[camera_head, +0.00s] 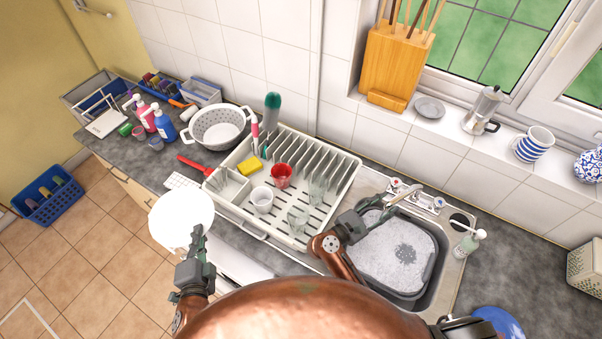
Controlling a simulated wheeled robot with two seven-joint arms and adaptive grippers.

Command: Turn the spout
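The metal spout (405,194) belongs to the tap with red and blue handles (418,199) behind the sink. It reaches forward and left over the sink (437,282), which holds a grey basin of soapy water (395,252). My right gripper (372,207) is at the sink's left edge, its fingers pointing toward the spout's free end. Whether they touch it, or are open or shut, I cannot tell. My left gripper (198,236) is at the counter's front, its fingers shut on the edge of a round white plate (181,214).
A white dish rack (334,193) with a red cup (281,175), a white cup (262,199) and glasses stands left of the sink. A soap bottle (467,244) stands at the sink's right. A colander (218,127) and bottles fill the left counter.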

